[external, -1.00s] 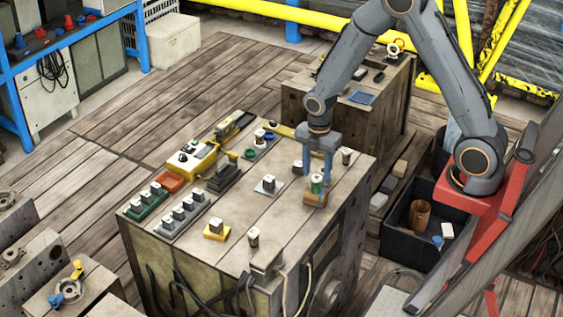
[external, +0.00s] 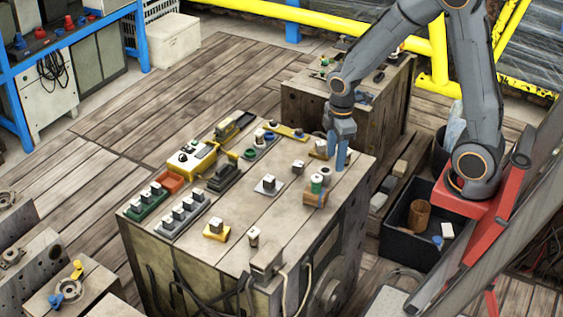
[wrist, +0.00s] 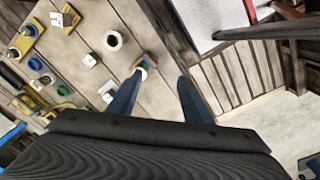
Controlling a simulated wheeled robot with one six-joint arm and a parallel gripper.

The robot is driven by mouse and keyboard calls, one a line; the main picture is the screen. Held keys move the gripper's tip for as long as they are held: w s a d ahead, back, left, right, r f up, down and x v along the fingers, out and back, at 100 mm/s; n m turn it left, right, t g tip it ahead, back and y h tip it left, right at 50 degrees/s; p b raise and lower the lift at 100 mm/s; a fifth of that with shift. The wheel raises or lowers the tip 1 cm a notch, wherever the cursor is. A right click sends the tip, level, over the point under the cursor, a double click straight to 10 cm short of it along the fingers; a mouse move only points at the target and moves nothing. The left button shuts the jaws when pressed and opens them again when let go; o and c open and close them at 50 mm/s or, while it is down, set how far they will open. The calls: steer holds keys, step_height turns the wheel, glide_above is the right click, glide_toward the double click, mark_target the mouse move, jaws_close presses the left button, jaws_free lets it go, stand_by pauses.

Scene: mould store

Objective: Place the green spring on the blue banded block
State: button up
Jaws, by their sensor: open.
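The green spring (external: 316,184), a small green cylinder with a pale top, stands upright on a brown-orange block (external: 315,199) near the right side of the large workbench. In the wrist view the pale top (wrist: 142,72) shows beside the left fingertip, with the block (wrist: 151,61) partly behind it. A touch of blue shows there, but I cannot clearly make out a band. My gripper (external: 341,165) is open and empty, behind and to the right of the spring, apart from it. Its two fingers (wrist: 160,80) show spread in the wrist view.
Close to my gripper stands a tan piece (external: 320,149). A yellow-based block (external: 216,230) is nearer the front. A black bin (external: 396,243) stands right of the bench.

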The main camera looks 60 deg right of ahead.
steer(key=s+m, duration=0.7)
steer(key=m, duration=0.2)
steer(key=shift+a+m+t, duration=0.25)
steer(key=shift+m+t, duration=0.05)
stand_by(0.7)
